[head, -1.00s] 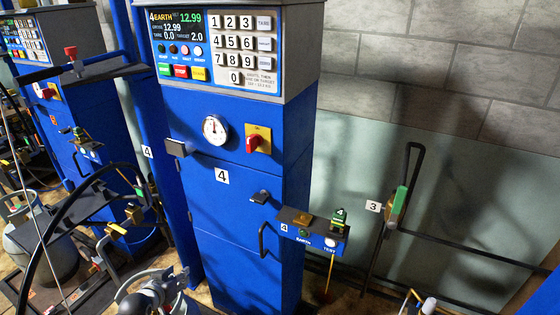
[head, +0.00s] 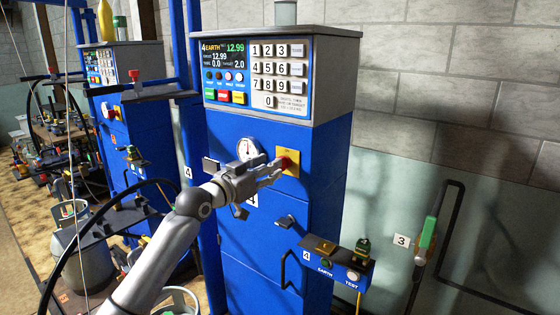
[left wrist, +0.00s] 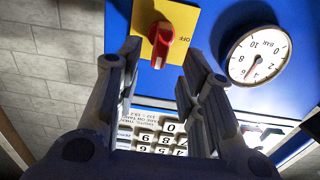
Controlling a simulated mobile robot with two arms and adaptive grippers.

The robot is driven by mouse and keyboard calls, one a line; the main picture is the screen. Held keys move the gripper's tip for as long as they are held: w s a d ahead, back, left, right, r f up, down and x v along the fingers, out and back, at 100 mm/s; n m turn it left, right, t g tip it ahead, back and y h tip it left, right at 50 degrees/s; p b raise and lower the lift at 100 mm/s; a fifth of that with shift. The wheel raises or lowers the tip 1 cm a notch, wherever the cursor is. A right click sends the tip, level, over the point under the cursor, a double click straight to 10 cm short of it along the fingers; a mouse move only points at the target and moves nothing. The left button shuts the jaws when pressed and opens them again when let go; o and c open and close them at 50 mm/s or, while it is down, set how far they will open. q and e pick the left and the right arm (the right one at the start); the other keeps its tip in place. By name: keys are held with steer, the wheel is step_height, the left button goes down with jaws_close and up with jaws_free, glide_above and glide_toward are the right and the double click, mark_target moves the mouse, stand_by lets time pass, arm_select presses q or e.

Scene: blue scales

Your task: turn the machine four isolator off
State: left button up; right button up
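The machine four isolator is a red rotary knob (left wrist: 161,42) on a yellow plate (left wrist: 184,22) marked OFF at one side. In the left wrist view its handle runs nearly up and down the picture, slightly tilted, not towards the OFF mark. The plate sits on the front of the blue cabinet (head: 230,235) labelled 4. My left gripper (head: 279,170) is at the isolator, and its fingers partly cover the knob in the head view. In the left wrist view the fingers (left wrist: 161,60) stand apart on either side of the knob, with gaps visible. My right gripper is out of view.
A pressure gauge (left wrist: 258,55) is beside the isolator. A keypad and display panel (head: 257,72) is above. Lower right is an EARTH/TEST box (head: 338,272). A similar machine (head: 140,135) stands to the left, with a grey block wall (head: 450,70) behind.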

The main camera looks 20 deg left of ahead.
arm_select(q)
steer(key=shift+p+x, duration=0.35)
steer(key=shift+x, duration=2.35)
steer(key=shift+c, duration=0.4)
jaws_close()
